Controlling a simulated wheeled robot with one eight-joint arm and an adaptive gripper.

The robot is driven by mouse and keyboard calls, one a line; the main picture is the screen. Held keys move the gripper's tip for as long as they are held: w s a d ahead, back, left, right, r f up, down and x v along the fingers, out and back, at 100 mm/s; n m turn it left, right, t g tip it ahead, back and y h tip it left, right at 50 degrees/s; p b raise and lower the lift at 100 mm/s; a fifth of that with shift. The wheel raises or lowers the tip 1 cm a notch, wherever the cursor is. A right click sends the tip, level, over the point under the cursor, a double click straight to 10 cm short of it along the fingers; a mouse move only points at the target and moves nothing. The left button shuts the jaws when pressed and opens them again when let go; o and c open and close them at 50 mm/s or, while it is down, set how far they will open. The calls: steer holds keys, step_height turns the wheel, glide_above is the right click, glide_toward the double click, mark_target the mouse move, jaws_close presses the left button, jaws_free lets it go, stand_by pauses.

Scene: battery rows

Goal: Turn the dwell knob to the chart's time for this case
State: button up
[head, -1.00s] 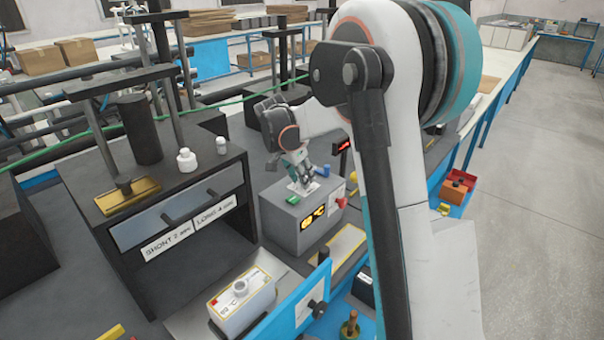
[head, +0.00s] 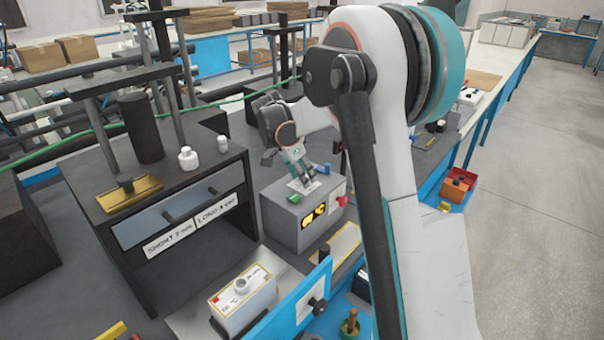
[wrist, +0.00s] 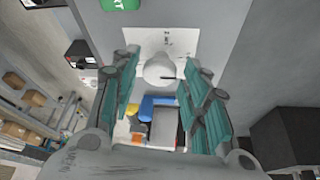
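The dwell knob (wrist: 160,70) is pale and round with a dark pointer line, on a white dial plate (wrist: 180,42) in the wrist view. My gripper (wrist: 158,58) is over it, its teal-padded fingers apart on either side, with gaps visible to the knob. In the head view my gripper (head: 300,172) is above the grey control box (head: 282,228) and hides the knob. The dial's marks are too small to read. Two signs read "SHORT 2 min" (head: 170,240) and "LONG 4 min" (head: 217,209). A white case (head: 243,303) with a label stands in front.
A green button (head: 293,199) and a red knob (head: 342,201) sit on the control box. A blue panel (head: 290,315) stands upright near the white case. The dark press cabinet (head: 100,235) with bottles on top is at the left.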

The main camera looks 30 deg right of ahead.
stand_by(0.3)
steer(key=v, duration=1.2)
steer(key=shift+s+a, duration=0.1)
steer(key=s+a+r+n+t+y, duration=0.1)
steer(key=s+a+r+n+t, duration=0.15)
steer(key=s+a+n, duration=0.4)
steer(key=s+a+f+n+t+y, duration=0.1)
steer(key=s+a+f+n, duration=0.1)
steer(key=s, duration=0.6)
steer(key=s+a+f+n+t+y, duration=0.1)
steer(key=s+a+f+n+t, duration=0.1)
steer(key=s+n, duration=0.3)
steer(key=s+a+f+n+t+y+b, duration=0.1)
steer(key=s+a+f+n, duration=0.1)
steer(key=s, duration=0.9)
steer(key=shift+a+f+n, duration=0.3)
steer(key=shift+a+n, duration=0.4)
steer(key=shift+n, duration=0.05)
steer(key=shift+s, duration=0.15)
